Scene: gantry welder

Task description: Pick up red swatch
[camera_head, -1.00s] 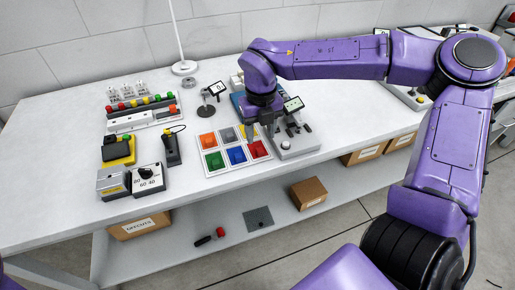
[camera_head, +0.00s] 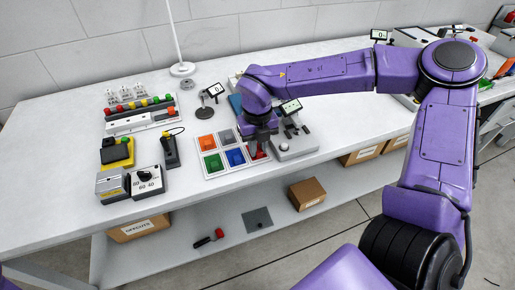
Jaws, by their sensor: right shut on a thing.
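The red swatch (camera_head: 261,154) sits at the front right of a white tray (camera_head: 206,176) of coloured swatches on the bench. My right gripper (camera_head: 256,151) reaches down over it and is shut on it. The gripper partly covers the swatch, so any gap under it cannot be seen. The blue swatch (camera_head: 235,157), green swatch (camera_head: 214,162), orange swatch (camera_head: 206,141) and grey swatch (camera_head: 226,136) lie in the other cells. The back right cell is hidden behind the gripper. My left gripper is out of view.
A grey device with a small display (camera_head: 290,107) stands close right of my gripper. A small stand (camera_head: 206,107) is behind the tray. A black handheld device (camera_head: 170,151) and a dial box (camera_head: 147,181) are to the left. The bench front is clear.

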